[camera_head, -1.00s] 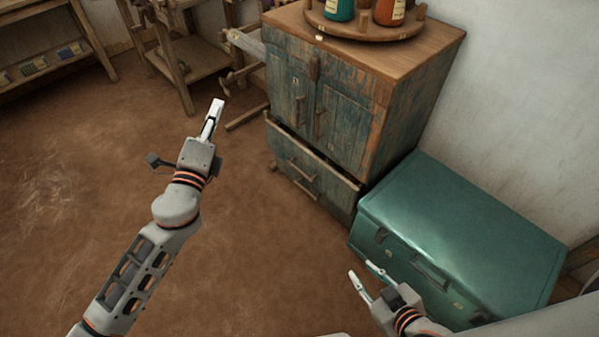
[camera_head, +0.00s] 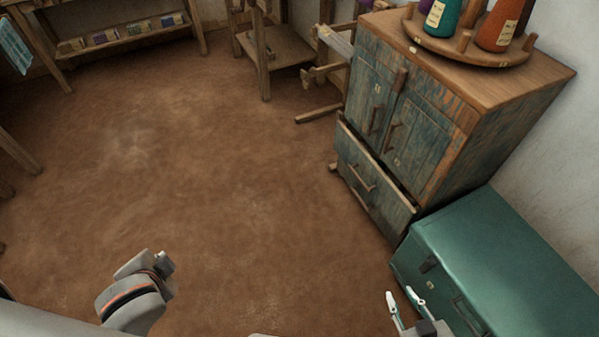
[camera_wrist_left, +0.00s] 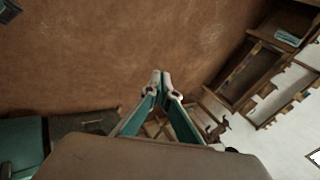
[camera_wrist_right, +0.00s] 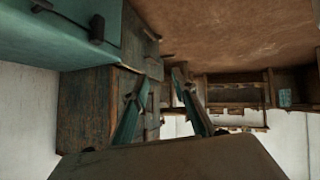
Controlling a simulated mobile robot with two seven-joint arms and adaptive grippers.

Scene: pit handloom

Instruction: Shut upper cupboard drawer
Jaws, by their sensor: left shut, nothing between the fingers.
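The worn blue-green wooden cupboard (camera_head: 432,130) stands at the right, its two doors closed. Below the doors, the upper drawer (camera_head: 352,158) stands a little out, with a dark gap along its top edge. Its wooden handle (camera_head: 362,179) faces the open floor. My right gripper (camera_head: 405,296) is open and empty, low in front of the green trunk and apart from the drawer. Its spread fingers also show in the right wrist view (camera_wrist_right: 160,80). My left arm is folded low at the left; its gripper shows shut and empty in the left wrist view (camera_wrist_left: 161,78).
The green metal trunk (camera_head: 490,255) stands close to the cupboard's near side. A round wooden tray (camera_head: 465,48) with bottles sits on the cupboard. Wooden loom parts (camera_head: 330,70) and a shelf (camera_head: 120,45) are at the back. The brown floor left of the cupboard is clear.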

